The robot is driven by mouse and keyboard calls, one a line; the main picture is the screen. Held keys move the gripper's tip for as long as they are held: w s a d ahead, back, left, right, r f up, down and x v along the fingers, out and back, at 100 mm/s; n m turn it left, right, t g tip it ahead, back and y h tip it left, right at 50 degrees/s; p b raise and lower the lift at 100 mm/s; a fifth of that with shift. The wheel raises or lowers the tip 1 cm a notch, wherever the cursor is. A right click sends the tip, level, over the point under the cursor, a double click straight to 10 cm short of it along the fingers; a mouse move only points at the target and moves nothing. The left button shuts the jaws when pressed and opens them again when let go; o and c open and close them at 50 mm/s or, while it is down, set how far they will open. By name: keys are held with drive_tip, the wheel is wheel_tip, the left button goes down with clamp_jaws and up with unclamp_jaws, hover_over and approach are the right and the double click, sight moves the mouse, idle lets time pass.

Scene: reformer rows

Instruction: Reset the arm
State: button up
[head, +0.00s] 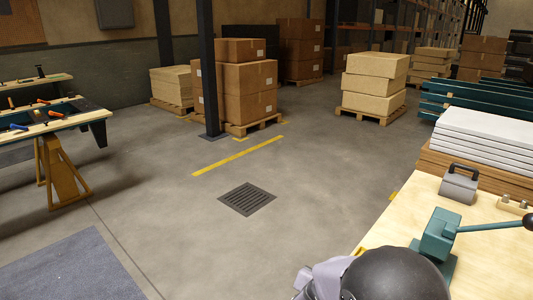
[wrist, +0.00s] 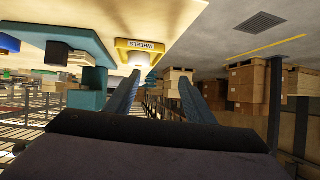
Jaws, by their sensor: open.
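My gripper (wrist: 160,75) shows in the wrist view with its two dark fingers apart and nothing between them. The wrist picture is upside down, with the floor and tabletop at the top. In the head view, a rounded black and grey part of my arm (head: 395,275) is at the bottom, in front of the workbench's near edge. The gripper's fingers cannot be made out there.
The wooden workbench (head: 400,225) at right carries a teal lever press (head: 437,238) and a grey handled block (head: 459,185). A yellow bin marked WHEELS (wrist: 140,44) shows in the wrist view. Boxes on pallets (head: 375,80) stand behind. The middle floor is clear.

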drive_tip(key=s+a+r+n+g+y+p, duration=0.3)
drive_tip(key=s+a+n+y+p, duration=0.25)
drive_tip(key=a+y, duration=0.35)
drive_tip(key=s+d+r+n+g+h+p, duration=0.1)
drive_tip(key=s+g+p, duration=0.2)
drive_tip(key=s, duration=0.6)
drive_tip(key=s+d+r+n+g+p, duration=0.1)
drive_tip(key=s+g, duration=0.3)
drive_tip(key=s, duration=0.4)
drive_tip(key=shift+s+d+r+h+p, duration=0.15)
drive_tip(key=shift+s+r+h+p, duration=0.25)
drive_tip(key=shift+r+p, duration=0.45)
